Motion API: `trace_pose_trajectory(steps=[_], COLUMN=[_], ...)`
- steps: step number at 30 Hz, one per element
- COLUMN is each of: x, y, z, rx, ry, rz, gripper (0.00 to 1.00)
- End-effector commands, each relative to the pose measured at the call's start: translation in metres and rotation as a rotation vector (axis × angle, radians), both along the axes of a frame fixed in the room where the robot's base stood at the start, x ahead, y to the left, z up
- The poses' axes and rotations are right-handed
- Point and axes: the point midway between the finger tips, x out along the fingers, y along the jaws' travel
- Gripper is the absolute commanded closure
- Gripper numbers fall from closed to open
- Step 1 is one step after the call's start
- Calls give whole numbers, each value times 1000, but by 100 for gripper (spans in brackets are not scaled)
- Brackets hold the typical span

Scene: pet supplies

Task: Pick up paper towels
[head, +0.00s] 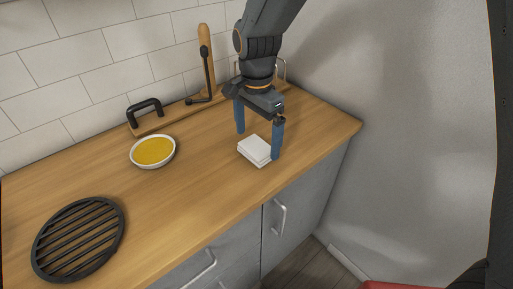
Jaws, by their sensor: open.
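The paper towels (255,150) appear as a small white folded stack lying flat on the wooden counter, near its front edge and right end. My gripper (258,143) points down over the stack with its two blue fingers spread. One finger is at the stack's back left and the other at its right side. The gripper is open and holds nothing. I cannot tell whether the fingers touch the stack.
The counter (190,190) is mostly bare in front. A white bowl of yellow content (153,151) stands left of the stack. A black round grate (78,240) lies at lower left. Drawers lie below.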

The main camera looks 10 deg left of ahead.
Motion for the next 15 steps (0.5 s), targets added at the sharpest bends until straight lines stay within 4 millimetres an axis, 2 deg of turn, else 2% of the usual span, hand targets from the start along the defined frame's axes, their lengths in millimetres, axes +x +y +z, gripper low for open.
trace_pose_trajectory(steps=[6, 15], x=[0, 0], y=[1, 1], z=[-25, -30], rx=[-1, 0], ry=[2, 0], rz=[0, 1], gripper=[3, 3])
